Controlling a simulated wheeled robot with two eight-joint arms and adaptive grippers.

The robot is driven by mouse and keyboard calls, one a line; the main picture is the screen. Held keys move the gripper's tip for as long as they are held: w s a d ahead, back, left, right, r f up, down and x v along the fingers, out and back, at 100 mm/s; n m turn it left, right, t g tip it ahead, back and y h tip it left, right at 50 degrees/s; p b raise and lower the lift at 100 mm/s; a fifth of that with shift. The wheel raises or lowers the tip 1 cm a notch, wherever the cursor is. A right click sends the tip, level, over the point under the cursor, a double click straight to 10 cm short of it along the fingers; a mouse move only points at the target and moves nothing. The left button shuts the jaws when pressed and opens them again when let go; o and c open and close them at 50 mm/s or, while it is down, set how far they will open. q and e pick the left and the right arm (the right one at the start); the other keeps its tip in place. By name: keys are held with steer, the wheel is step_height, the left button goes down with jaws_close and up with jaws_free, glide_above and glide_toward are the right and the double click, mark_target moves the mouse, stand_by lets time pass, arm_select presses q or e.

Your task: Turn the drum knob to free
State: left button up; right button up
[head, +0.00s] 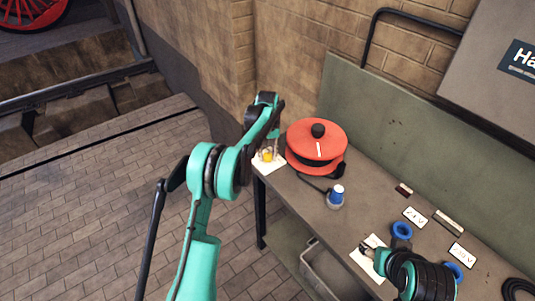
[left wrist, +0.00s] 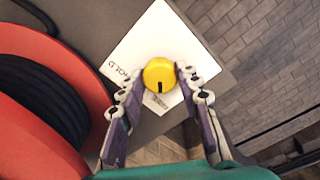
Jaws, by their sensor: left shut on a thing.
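The yellow drum knob (left wrist: 160,70) sits on a white card (left wrist: 195,50) at the bench corner. Its black mark faces the bottom of the left wrist view, towards a small label too partly hidden to read. The word HOLD is on the card's left side. My left gripper (left wrist: 160,78) is shut on the knob, one finger on each side. In the head view the knob (head: 267,156) shows beside the red drum (head: 316,140). My right gripper (head: 376,258) is over the bench's front, by another white card; its fingers are too small to judge.
The bench (head: 310,192) carries a blue-capped item (head: 337,193), blue rings (head: 402,230) and small labelled cards (head: 414,217). A dark cable runs from the drum. A grey bin (head: 325,268) stands below. A brick wall (head: 330,40) is behind; paved floor lies left.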

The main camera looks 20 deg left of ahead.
mark_target(267, 155)
arm_select(q)
steer(key=o, duration=1.1)
steer(key=shift+o, duration=0.2)
steer(key=shift+r, duration=0.15)
step_height(267, 155, up, 12)
